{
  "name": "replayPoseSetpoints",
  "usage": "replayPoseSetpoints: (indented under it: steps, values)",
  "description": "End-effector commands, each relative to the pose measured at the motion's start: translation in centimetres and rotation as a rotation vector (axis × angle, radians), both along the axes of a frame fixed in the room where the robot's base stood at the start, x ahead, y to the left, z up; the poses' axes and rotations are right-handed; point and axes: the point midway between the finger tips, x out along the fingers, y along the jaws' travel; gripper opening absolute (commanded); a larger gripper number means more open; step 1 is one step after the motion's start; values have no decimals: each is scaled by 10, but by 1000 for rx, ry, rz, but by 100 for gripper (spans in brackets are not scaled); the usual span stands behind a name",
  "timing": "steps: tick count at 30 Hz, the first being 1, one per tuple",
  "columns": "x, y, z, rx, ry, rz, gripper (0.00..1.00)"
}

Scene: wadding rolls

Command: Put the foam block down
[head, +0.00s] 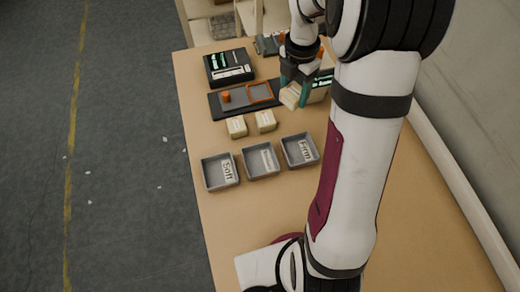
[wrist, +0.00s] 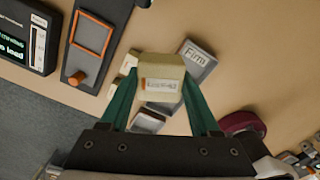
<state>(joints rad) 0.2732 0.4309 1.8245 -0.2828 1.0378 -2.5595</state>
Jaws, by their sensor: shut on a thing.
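My gripper (head: 295,92) is shut on a cream foam block (head: 289,97) and holds it to the right of the dark test plate. In the wrist view the block (wrist: 160,72) sits between the two green fingers, with a small printed label facing the camera. Two similar cream blocks, a left one (head: 236,127) and a right one (head: 265,121), stand on the table in front of the plate. In the wrist view the held block partly hides what lies behind it. The gap between the block and the table cannot be told.
Three grey trays stand in a row: one marked Soft (head: 219,184), a middle one (head: 261,174) with an unreadable label, and one marked Firm (head: 302,163). The dark plate (head: 217,105) carries an orange knob and orange square outline. A black display device (head: 230,60) stands behind it.

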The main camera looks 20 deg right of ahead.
Motion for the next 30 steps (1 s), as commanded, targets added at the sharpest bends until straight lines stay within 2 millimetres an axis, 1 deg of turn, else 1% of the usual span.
replayPoseSetpoints:
  steps: [1, 2, 3, 6, 9, 10, 12, 14, 18, 22, 24, 26, 30]
  values:
    - [-29, -2, 0, 1, -1, 59, 12]
    - [-45, -3, -1, 2, 0, 102, 12]
    - [-66, -2, -3, 2, -1, 154, 12]
    - [-108, 2, -9, 4, -3, 259, 12]
    - [-133, 6, -13, 4, -4, 320, 12]
    - [-137, 7, -14, 4, -4, 332, 12]
    - [-138, 15, -20, 6, -2, 350, 12]
    - [-133, 28, -29, 8, 1, 357, 12]
    - [-111, 66, -56, 8, 2, 359, 12]
    - [-94, 95, -76, 6, 1, 355, 12]
    - [-88, 104, -82, 6, 0, 351, 12]
    - [-85, 108, -87, 6, 0, 349, 12]
    - [-85, 109, -114, 6, 4, 347, 12]
